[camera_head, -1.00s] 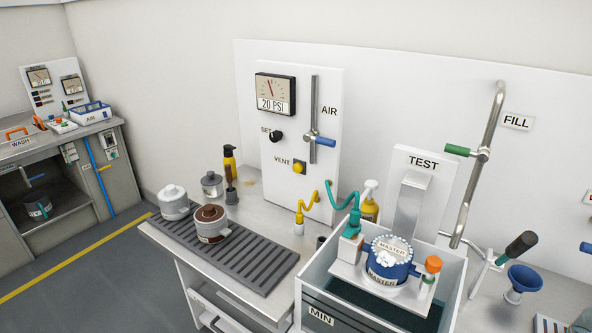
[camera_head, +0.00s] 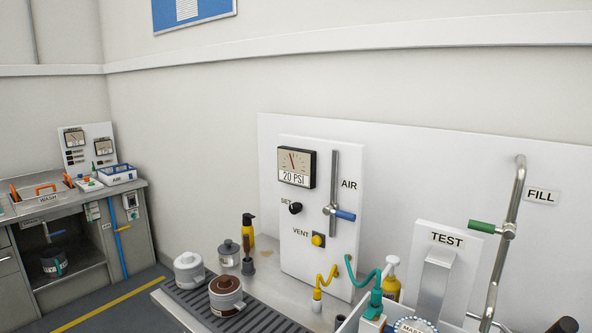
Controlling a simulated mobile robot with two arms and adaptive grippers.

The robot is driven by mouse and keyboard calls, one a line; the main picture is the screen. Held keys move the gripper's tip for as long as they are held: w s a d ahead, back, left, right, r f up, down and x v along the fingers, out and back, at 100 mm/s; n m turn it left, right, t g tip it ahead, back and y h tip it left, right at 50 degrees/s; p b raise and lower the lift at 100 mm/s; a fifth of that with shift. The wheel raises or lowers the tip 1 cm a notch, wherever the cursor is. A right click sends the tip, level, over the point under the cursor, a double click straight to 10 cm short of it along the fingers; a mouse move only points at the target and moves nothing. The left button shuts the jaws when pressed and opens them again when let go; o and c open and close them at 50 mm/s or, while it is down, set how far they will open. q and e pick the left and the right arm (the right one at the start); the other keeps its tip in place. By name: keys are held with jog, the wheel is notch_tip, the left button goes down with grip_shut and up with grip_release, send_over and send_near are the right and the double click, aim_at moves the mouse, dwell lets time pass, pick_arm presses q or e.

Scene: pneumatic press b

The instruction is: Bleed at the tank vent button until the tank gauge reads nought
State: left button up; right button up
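The vent button (camera_head: 318,240) is a yellow knob beside the VENT label, low on the white air panel (camera_head: 290,262). The panel gauge (camera_head: 296,165) has a needle on its dial and a plate that reads 20 PSI. A black SET knob (camera_head: 295,208) is above the vent button. A vertical pipe with a blue-handled AIR valve (camera_head: 344,215) is to its right. Another gauge (camera_head: 74,138) is on the back panel of the wash bench at the far left, too small to read. Neither of my grippers is in view.
A slatted rack (camera_head: 255,318) holds a white-lidded pot (camera_head: 188,270) and a brown-topped pot (camera_head: 226,295) below the panel. A TEST stand (camera_head: 446,262) and green-handled FILL pipe (camera_head: 510,235) are right.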

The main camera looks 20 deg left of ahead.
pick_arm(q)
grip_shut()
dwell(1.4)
